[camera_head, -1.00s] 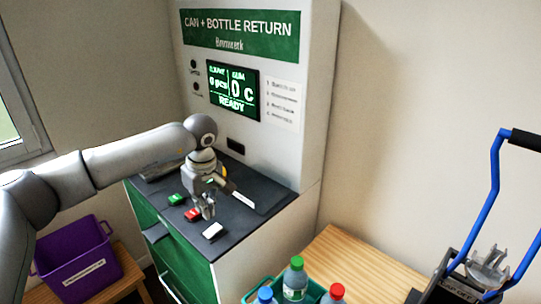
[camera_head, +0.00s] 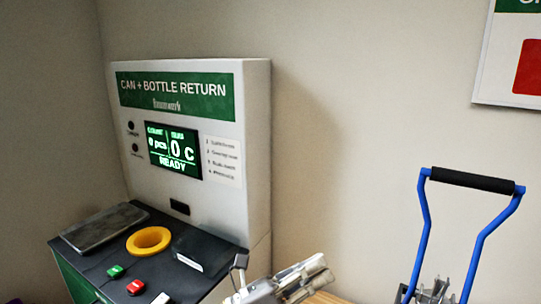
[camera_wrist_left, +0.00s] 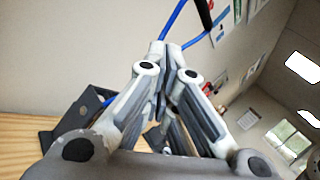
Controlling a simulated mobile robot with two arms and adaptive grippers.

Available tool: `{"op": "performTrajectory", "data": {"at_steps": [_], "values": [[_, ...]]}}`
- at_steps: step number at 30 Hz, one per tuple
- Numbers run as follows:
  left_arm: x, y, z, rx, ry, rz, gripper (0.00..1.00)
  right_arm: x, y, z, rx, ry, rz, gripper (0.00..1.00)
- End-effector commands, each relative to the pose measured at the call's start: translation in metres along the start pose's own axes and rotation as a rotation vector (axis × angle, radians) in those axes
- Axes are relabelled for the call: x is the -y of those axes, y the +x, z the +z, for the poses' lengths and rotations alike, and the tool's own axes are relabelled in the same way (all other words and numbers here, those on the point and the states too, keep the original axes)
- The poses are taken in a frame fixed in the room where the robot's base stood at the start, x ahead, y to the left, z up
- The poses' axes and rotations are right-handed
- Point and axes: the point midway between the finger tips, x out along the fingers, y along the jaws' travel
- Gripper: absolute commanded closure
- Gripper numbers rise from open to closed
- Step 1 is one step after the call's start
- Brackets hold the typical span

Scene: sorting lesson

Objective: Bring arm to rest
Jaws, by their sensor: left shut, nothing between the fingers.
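My left gripper (camera_head: 318,268) shows at the lower middle of the head view, in front of the return machine's right side. It points right and is clear of the counter. In the left wrist view its two fingers (camera_wrist_left: 163,52) come together at the tips with nothing held. A grey claw-like part (camera_head: 435,290), perhaps my right gripper, shows at the bottom edge beside the blue handle. It is cut off, and its jaws are unclear.
The can and bottle return machine (camera_head: 190,100) has a dark counter with a yellow ring (camera_head: 149,241), a green button (camera_head: 115,271) and a red button (camera_head: 135,287). A blue-framed handle (camera_head: 470,180) stands at right. A wooden surface (camera_head: 325,297) shows below.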

Motion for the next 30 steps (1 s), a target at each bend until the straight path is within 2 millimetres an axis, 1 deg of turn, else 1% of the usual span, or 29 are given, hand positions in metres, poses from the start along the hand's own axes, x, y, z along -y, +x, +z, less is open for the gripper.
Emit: {"op": "performTrajectory", "data": {"at_steps": [1, 3, 5, 6, 8, 9, 11, 12, 14, 15, 17, 18, 19, 21, 24, 27, 30], "values": [[-0.005, -0.007, 0.012, 0.108, -0.138, 0.05, 1.0, 0.0, 0.0, 0.0, 0.0, 0.0, 0.0, 0.6], [-0.018, -0.022, 0.028, 0.255, -0.328, 0.126, 1.0, 0.0, 0.0, 0.0, 0.0, 0.0, 0.0, 0.6], [-0.034, -0.04, 0.038, 0.377, -0.49, 0.195, 1.0, 0.0, 0.0, 0.0, 0.0, 0.0, 0.0, 0.6], [-0.046, -0.055, 0.041, 0.458, -0.599, 0.243, 1.0, 0.0, 0.0, 0.0, 0.0, 0.0, 0.0, 0.6], [-0.065, -0.08, 0.042, 0.577, -0.758, 0.319, 1.0, 0.0, 0.0, 0.0, 0.0, 0.0, 0.0, 0.6], [-0.077, -0.099, 0.038, 0.656, -0.864, 0.372, 1.0, 0.0, 0.0, 0.0, 0.0, 0.0, 0.0, 0.6], [-0.095, -0.129, 0.028, 0.774, -1.021, 0.454, 1.0, 0.0, 0.0, 0.0, 0.0, 0.0, 0.0, 0.6], [-0.105, -0.15, 0.018, 0.851, -1.122, 0.511, 1.0, 0.0, 0.0, 0.0, 0.0, 0.0, 0.0, 0.6], [-0.117, -0.183, -0.001, 0.969, -1.271, 0.6, 1.0, 0.0, 0.0, 0.0, 0.0, 0.0, 0.0, 0.6], [-0.123, -0.206, -0.017, 1.045, -1.366, 0.661, 1.0, 0.0, 0.0, 0.0, 0.0, 0.0, 0.0, 0.6], [-0.128, -0.239, -0.042, 1.157, -1.498, 0.754, 1.0, 0.0, 0.0, 0.0, 0.0, 0.0, 0.0, 0.6], [-0.128, -0.26, -0.06, 1.229, -1.58, 0.816, 1.0, 0.0, 0.0, 0.0, 0.0, 0.0, 0.0, 0.6], [-0.126, -0.275, -0.073, 1.283, -1.638, 0.862, 1.0, 0.0, 0.0, 0.0, 0.0, 0.0, 0.0, 0.6], [-0.118, -0.308, -0.105, 1.399, -1.758, 0.969, 1.0, 0.0, 0.0, 0.0, 0.0, 0.0, 0.0, 0.6], [-0.101, -0.346, -0.144, 1.542, -1.889, 1.108, 1.0, 0.0, 0.0, 0.0, 0.0, 0.0, 0.0, 0.6], [-0.08, -0.374, -0.175, 1.66, -1.982, 1.229, 1.0, 0.0, 0.0, 0.0, 0.0, 0.0, 0.0, 0.6], [-0.056, -0.397, -0.201, 1.764, -2.053, 1.343, 1.0, 0.0, 0.0, 0.0, 0.0, 0.0, 0.0, 0.6]]}}
